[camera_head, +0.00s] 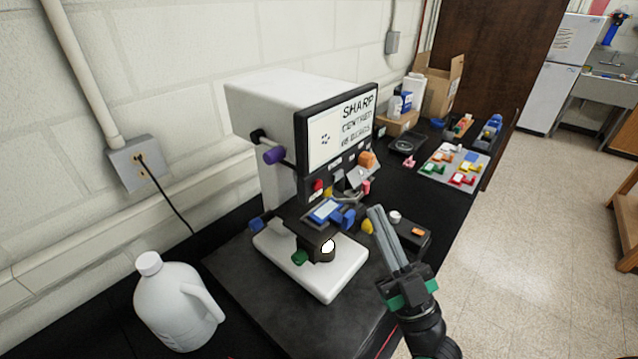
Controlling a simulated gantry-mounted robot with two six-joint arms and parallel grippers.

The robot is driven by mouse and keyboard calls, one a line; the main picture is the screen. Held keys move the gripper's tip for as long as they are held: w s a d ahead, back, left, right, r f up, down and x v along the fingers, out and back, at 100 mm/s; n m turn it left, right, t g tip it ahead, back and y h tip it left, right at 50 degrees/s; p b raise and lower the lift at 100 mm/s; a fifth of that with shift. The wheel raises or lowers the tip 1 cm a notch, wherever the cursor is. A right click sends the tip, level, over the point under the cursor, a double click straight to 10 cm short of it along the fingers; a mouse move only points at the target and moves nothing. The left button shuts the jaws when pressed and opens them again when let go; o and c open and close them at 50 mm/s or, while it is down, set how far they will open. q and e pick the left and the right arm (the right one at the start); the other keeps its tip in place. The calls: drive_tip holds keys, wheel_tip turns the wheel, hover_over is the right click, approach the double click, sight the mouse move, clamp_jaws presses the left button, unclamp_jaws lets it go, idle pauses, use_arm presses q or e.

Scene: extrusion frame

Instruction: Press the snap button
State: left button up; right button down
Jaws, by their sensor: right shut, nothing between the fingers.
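A white microscope (270,115) stands on the black bench, with a screen (341,130) on its front showing text and small dark marks. Below the screen is a dark panel with a red knob (318,185) and an orange part (367,159). A small dark box (412,240) with an orange button (418,232) and a white knob (395,216) sits to the right of the microscope base. No label tells me which is the snap button. My right gripper (376,209) is shut and empty, its fingers pointing up in front of the dark box and partly hiding it. My left gripper is out of view.
A white jug (177,303) stands at the front left. A tray of coloured pieces (427,172), a dark scale (407,143) and a cardboard box (442,88) are farther back on the bench. A wall outlet (140,164) with a cord is at left.

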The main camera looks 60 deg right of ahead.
sight(318, 185)
drive_tip(key=w+d+p, duration=0.1)
drive_tip(key=w+p, duration=0.2)
drive_tip(key=w, duration=0.5)
drive_tip(key=shift+d, duration=0.4)
idle(1.5)
drive_tip(key=shift+w, duration=0.4)
drive_tip(key=shift+w+d+p, duration=0.15)
drive_tip(key=shift+w+p, duration=0.15)
drive_tip(key=shift+w, duration=0.1)
idle(0.5)
drive_tip(key=shift+s, duration=0.85)
drive_tip(key=shift+a, duration=0.2)
